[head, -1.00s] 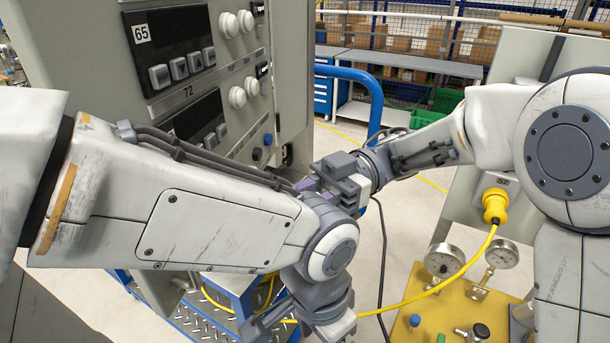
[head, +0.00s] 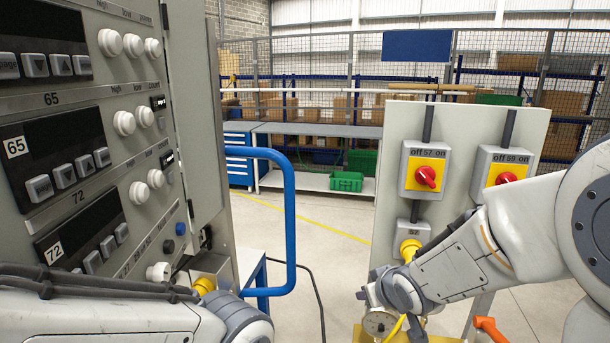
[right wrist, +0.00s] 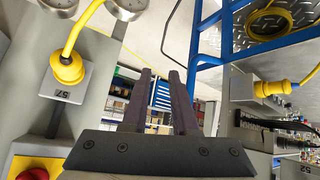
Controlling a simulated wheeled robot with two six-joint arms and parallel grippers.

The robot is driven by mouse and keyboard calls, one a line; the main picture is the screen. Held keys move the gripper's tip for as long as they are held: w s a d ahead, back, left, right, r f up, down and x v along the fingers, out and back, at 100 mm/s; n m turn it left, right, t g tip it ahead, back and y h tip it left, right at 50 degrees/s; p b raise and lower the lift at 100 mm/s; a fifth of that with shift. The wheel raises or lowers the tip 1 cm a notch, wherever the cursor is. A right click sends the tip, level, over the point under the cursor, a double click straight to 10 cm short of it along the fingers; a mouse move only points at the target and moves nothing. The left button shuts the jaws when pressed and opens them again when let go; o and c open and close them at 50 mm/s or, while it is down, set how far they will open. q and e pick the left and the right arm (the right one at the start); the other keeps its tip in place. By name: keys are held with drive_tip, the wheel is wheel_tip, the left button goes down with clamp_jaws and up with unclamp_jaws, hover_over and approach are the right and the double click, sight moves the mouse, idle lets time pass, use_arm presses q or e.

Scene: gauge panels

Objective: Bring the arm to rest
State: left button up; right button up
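My right arm (head: 455,265) comes in from the right and reaches down in front of the grey switch panel. Its gripper (right wrist: 161,75) shows in the right wrist view with two dark fingers apart and nothing between them. In the head view the right gripper end (head: 368,294) is small, near a round gauge (head: 379,322). My left arm (head: 100,315) lies low along the bottom left in the head view, in front of the cabinet. Its gripper is outside the picture.
A grey cabinet (head: 88,92) with knobs and displays stands close at left. A blue rail (head: 291,220) curves beside it. The switch panel (head: 389,150) with red knobs stands at right. Yellow plugs show in the right wrist view (right wrist: 67,68). Open floor (head: 335,245) lies between.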

drive_tip(key=s+d+f+m+g+h, duration=0.1)
drive_tip(key=s+d+f+m+g, duration=0.15)
drive_tip(key=s, duration=0.45)
drive_tip(key=s+d+f+m+g, duration=0.15)
drive_tip(key=s+f+g, duration=0.25)
drive_tip(key=s, duration=0.4)
drive_tip(key=s+a+r+n+g+b, duration=0.1)
drive_tip(key=s+a+n+g+b, duration=0.1)
drive_tip(key=s+a+n+b, duration=0.2)
drive_tip(key=s+a+n, duration=0.3)
drive_tip(key=s+a, duration=0.5)
drive_tip(key=s, duration=0.1)
drive_tip(key=shift+a+r+n+y, duration=0.3)
drive_tip(key=shift+r, duration=0.1)
